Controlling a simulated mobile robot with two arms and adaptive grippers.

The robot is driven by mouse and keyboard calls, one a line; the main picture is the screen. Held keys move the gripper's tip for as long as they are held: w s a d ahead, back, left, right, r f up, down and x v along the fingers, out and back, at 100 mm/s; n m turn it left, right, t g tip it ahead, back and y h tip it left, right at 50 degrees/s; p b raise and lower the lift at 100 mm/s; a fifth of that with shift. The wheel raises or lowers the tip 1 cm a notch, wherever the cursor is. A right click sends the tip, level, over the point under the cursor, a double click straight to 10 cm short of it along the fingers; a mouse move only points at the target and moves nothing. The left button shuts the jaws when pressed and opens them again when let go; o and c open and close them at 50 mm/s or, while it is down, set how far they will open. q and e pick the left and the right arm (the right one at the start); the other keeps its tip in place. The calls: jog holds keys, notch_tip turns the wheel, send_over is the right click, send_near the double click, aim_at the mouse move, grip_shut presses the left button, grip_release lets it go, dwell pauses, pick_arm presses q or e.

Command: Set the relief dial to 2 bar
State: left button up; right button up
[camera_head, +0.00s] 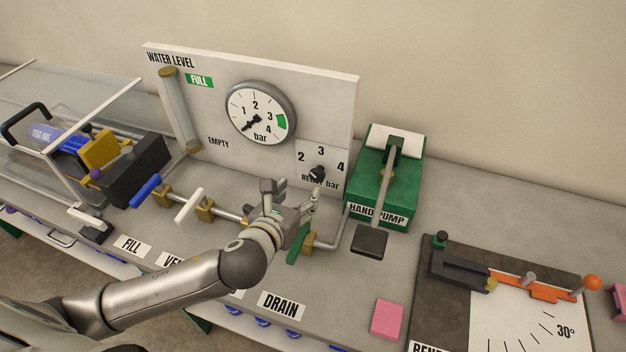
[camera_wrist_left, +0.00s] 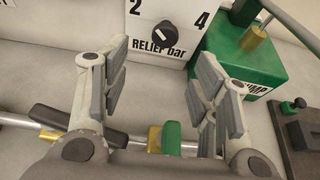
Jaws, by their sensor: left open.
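The relief dial is a black knob (camera_head: 317,174) on a white plate marked 2, 3 and 4, low on the right of the upright panel. It also shows in the left wrist view (camera_wrist_left: 164,32), beyond the fingertips at top centre. I cannot clearly tell which number its pointer faces. My left gripper (camera_head: 292,191) is open and empty in front of the panel, slightly left of and below the dial. In the left wrist view its two fingers (camera_wrist_left: 161,62) stand wide apart, with the knob between their lines and not touched. My right gripper is not in view.
The round gauge (camera_head: 260,113) has its needle pointing lower left. A green hand pump (camera_head: 386,185) stands right of the dial. A green valve handle (camera_head: 298,244) is under my left gripper, beside pipework.

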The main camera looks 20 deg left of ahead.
aim_at(316, 177)
pick_arm(q)
jog(key=x, duration=0.3)
jog(key=p+x, duration=0.1)
jog(key=x, duration=0.5)
jog(key=shift+w+d+f, duration=0.1)
jog(key=shift+w+d, duration=0.25)
jog(key=shift+d, duration=0.1)
jog(key=shift+w+f, duration=0.15)
jog(key=shift+w, duration=0.1)
jog(key=shift+w+f, duration=0.1)
jog(key=shift+w, duration=0.15)
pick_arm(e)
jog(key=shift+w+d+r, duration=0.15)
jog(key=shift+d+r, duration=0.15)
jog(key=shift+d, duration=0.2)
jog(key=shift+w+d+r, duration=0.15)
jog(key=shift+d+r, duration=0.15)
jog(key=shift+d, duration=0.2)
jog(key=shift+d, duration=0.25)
